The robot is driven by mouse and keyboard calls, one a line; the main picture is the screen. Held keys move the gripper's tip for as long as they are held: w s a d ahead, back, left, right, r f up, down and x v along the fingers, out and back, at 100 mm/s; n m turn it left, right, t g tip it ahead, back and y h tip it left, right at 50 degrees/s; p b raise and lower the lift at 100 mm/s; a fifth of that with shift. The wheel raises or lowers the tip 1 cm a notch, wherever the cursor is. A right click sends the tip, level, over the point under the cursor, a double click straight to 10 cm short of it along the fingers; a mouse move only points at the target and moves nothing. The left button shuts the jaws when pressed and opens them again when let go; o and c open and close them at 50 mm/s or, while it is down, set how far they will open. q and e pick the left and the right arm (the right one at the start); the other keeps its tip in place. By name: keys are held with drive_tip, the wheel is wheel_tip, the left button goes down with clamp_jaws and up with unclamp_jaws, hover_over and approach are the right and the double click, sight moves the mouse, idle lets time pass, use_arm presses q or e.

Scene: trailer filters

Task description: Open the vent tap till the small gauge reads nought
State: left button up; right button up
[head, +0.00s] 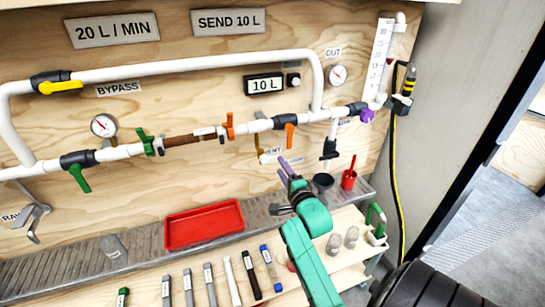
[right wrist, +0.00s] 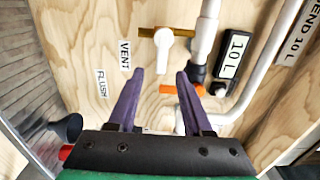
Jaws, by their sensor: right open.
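The vent tap has a brass-coloured handle (right wrist: 182,33) with a white stub beside it, near the VENT label (right wrist: 125,56) in the right wrist view. Two round gauges show: one on the left (head: 103,126) and one by the OUT label (head: 337,75). Their readings are too small to tell. My right gripper (head: 284,164) has purple fingers and is open and empty. In the right wrist view its fingertips (right wrist: 160,72) point towards the board below the tap, apart from it. My left gripper is not in view.
An orange handle (head: 290,136) sits on the pipe close to the vent tap. A dark cup (head: 323,181) and a red pot (head: 349,179) stand right of my gripper. A red tray (head: 203,224) and several tools lie on the left.

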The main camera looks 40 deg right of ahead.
sight(275, 156)
drive_tip(key=x, duration=0.6)
drive_tip(key=shift+w, duration=0.15)
drive_tip(key=shift+r, duration=0.1)
clamp_jaws()
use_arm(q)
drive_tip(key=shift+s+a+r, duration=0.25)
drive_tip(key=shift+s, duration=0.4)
